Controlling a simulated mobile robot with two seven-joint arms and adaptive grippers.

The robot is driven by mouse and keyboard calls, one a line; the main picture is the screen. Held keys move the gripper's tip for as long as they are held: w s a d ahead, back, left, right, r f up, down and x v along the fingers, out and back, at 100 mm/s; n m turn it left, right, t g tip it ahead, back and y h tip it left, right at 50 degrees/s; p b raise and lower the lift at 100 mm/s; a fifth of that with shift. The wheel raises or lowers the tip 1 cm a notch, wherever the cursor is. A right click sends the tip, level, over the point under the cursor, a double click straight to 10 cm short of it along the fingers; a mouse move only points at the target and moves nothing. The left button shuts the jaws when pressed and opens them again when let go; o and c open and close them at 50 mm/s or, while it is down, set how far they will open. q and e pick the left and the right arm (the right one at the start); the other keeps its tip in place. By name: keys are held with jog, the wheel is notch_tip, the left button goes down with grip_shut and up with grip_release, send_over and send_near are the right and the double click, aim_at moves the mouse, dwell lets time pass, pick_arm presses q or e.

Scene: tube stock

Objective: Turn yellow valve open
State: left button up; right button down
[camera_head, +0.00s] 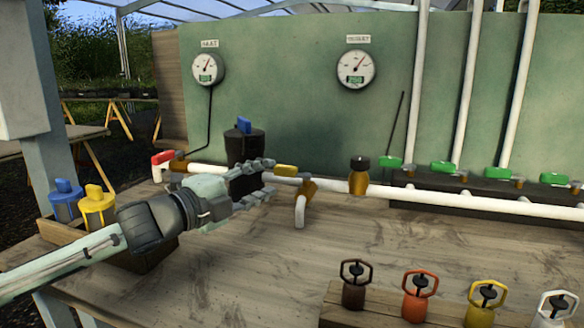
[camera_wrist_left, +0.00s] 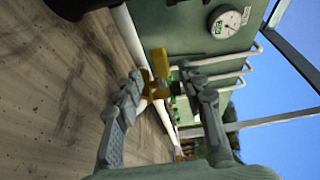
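The yellow valve has a yellow lever handle (camera_head: 286,170) on a brass body (camera_head: 308,187), set in the white pipe (camera_head: 420,200) with a short spout (camera_head: 300,212) below. In the head view the handle points left from the body, roughly along the pipe. My left gripper (camera_head: 269,178) is open, with its fingers pointing right, just left of the handle. In the left wrist view the valve (camera_wrist_left: 150,89) shows between and beyond the two spread fingertips. I cannot tell whether a finger touches it. My right gripper is in neither view.
A black canister (camera_head: 243,150) stands behind my left gripper. A red-handled valve (camera_head: 163,157) is to the left, and several green-handled valves (camera_head: 443,167) are to the right. Filter-like heads stand on a wooden block (camera_head: 335,312) at the front right. The middle tabletop is clear.

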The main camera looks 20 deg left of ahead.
aim_at(282, 173)
pick_arm(q)
jog(key=p+x, duration=0.1)
jog(key=x, duration=0.4)
jog(key=shift+w+d+r, duration=0.1)
jog(key=shift+r, duration=0.05)
jog(key=shift+w+d, duration=0.25)
jog(key=shift+w, duration=0.3)
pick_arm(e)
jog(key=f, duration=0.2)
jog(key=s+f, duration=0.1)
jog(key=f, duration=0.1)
pick_arm(q)
grip_shut()
